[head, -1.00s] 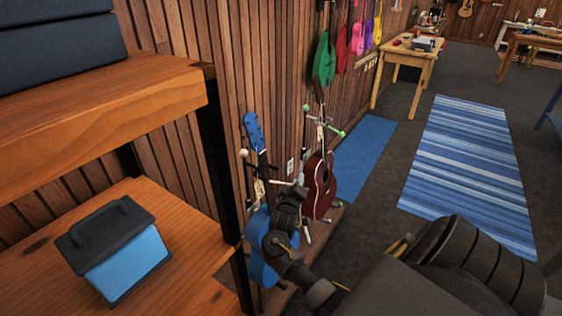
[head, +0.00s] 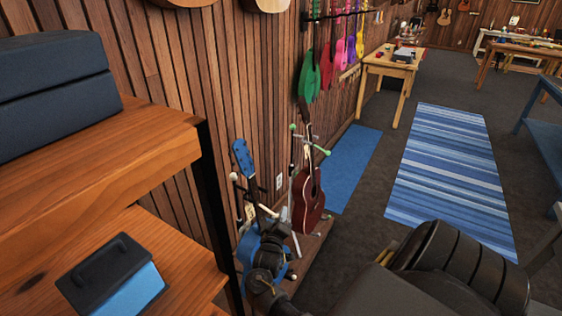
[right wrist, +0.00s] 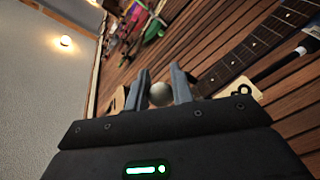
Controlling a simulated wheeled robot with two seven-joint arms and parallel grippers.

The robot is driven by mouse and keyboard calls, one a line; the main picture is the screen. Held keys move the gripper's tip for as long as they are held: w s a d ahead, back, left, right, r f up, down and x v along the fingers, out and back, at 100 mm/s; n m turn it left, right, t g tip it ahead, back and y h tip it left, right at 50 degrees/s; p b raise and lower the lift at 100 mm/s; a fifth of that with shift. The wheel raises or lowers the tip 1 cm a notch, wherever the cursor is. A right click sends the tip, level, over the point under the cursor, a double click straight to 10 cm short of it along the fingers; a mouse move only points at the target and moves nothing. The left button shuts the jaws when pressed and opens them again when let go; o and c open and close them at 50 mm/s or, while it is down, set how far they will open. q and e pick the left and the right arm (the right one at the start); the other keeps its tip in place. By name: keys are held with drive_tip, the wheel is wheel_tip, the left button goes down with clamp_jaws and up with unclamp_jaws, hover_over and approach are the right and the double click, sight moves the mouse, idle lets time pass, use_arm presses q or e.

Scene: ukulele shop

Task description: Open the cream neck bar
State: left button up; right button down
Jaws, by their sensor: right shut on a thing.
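The blue ukulele (head: 243,157) hangs upright on a stand by the wood-slat wall. Beside its neck is a cream bar (head: 267,211); another cream end (head: 234,176) shows left of the neck. My right gripper (head: 262,227) is in front of the ukulele's body and partly hides it. In the right wrist view, the two fingers of my right gripper (right wrist: 160,92) are closed around a pale round knob (right wrist: 160,94), the bar's end. A fretted neck (right wrist: 255,45) runs close to the right finger. My left gripper is not in view.
A dark red guitar (head: 307,195) on a stand with green-tipped bars (head: 321,150) stands just right. A wooden shelf (head: 150,150) with a blue-black case (head: 115,280) is close on the left. Open floor with a striped rug (head: 450,175) lies to the right.

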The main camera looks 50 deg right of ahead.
drive_tip(key=shift+s+d, duration=0.1)
drive_tip(key=shift+s, duration=0.2)
drive_tip(key=c, duration=1.6)
unclamp_jaws()
drive_tip(key=o, duration=0.4)
drive_tip(key=shift+s+r, duration=0.25)
drive_tip(key=shift+w+a+f, duration=0.1)
drive_tip(key=shift+w+a, duration=0.1)
drive_tip(key=shift+w, duration=0.05)
drive_tip(key=shift+s+a+f, duration=0.1)
drive_tip(key=shift+a, duration=0.15)
drive_tip(key=v, duration=0.7)
drive_tip(key=shift+b, duration=0.45)
drive_tip(key=shift+s, duration=0.1)
